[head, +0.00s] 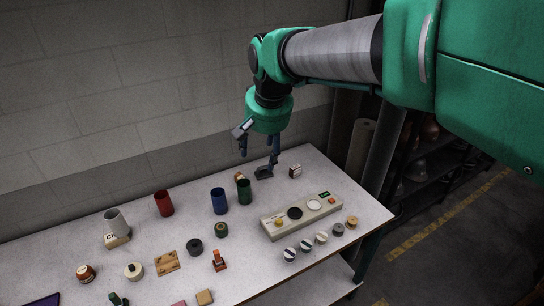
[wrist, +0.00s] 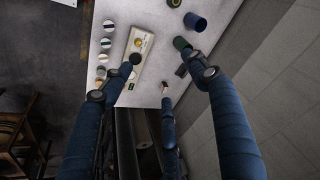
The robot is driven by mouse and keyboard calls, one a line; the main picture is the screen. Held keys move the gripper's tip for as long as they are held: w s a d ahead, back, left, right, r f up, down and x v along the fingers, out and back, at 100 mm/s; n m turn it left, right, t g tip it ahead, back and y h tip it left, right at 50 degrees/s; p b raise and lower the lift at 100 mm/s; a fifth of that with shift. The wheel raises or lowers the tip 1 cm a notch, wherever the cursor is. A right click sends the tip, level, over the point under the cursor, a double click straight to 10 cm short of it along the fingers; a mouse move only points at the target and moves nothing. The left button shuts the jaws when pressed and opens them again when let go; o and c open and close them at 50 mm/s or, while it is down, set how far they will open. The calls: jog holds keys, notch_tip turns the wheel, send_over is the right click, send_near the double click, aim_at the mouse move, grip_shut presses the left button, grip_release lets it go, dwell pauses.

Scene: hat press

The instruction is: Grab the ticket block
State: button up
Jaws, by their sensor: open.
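A small white block with dark and reddish marks (head: 295,170) stands near the table's back right edge. It may be the ticket block, but its print is too small to read. In the wrist view a small pale and reddish piece (wrist: 165,85) shows near the table edge, just beyond the tip of the middle finger; it appears to be the same block. My gripper (head: 258,160) is open and empty above the back of the table, left of the block. Its blue fingers are spread in the wrist view (wrist: 158,76). A dark piece (head: 263,173) lies below the fingers.
A beige control panel (head: 290,224) with round pads lies in front, with several round knobs before it. Blue (head: 219,201), green (head: 244,191) and red (head: 164,203) cups stand to the left. A wall is behind the table. Shelving is at right.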

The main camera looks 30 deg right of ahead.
jog(key=w+d+f+m+g+p, duration=0.1)
jog(key=w+d+m, duration=0.1)
jog(key=w+d, duration=0.35)
jog(key=w+d+f+m+p, duration=0.1)
jog(key=w+d, duration=0.2)
jog(key=w, duration=0.5)
jog(key=m+g+p, duration=0.3)
jog(key=m+p, duration=0.3)
jog(key=m, duration=0.3)
send_over(296, 167)
notch_tip(296, 167, down, 29)
jog(key=shift+s+f+y, duration=0.15)
jog(key=shift+s+y, duration=0.15)
jog(key=shift+s, duration=0.1)
jog(key=shift+n, duration=0.3)
jog(key=shift+f, duration=4.25)
jog(key=shift+f, duration=0.15)
jog(key=shift+w+f, duration=0.2)
jog(key=shift+f, duration=2.25)
